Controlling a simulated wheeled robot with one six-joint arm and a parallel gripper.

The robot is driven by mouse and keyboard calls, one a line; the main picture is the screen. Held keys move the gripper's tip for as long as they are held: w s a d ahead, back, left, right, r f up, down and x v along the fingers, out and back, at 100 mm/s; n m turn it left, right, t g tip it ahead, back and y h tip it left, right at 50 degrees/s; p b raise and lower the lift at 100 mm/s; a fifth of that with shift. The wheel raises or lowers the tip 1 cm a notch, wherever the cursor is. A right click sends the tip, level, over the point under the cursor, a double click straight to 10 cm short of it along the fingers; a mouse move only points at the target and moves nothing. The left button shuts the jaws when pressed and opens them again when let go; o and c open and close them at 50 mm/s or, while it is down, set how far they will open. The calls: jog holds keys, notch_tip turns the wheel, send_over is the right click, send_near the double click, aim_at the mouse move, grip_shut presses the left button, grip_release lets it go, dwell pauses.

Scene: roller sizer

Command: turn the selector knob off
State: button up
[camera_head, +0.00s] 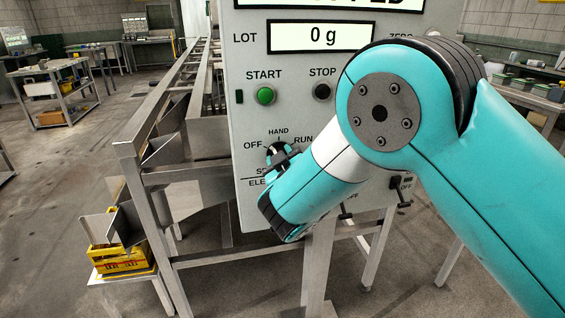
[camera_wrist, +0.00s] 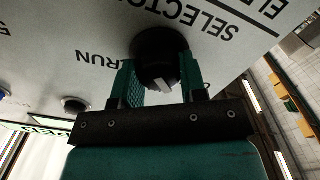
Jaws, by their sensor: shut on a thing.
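The selector knob (camera_head: 274,152) is a round black knob on the grey control panel, with OFF to its left, HAND above and RUN to its right in the head view. In the wrist view the knob (camera_wrist: 160,46) shows upside down, with a pale pointer mark facing down toward my gripper. My gripper (camera_wrist: 157,84) is shut on the knob, one green-padded finger on each side. In the head view my gripper (camera_head: 286,160) partly covers the knob, so its exact setting is hard to tell there.
A green START button (camera_head: 265,96) and a dark STOP button (camera_head: 322,92) sit above the knob. My arm hides much of the panel's right side. A metal frame (camera_head: 128,150) stands left of the panel, and a yellow crate (camera_head: 122,262) sits low at the left.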

jog(key=shift+n, duration=1.3)
jog(key=o, duration=0.9)
jog(key=shift+o, duration=0.2)
jog(key=b+v, duration=0.9)
jog(key=v, duration=0.8)
jog(key=shift+s, duration=0.25)
jog(key=shift+r, duration=0.1)
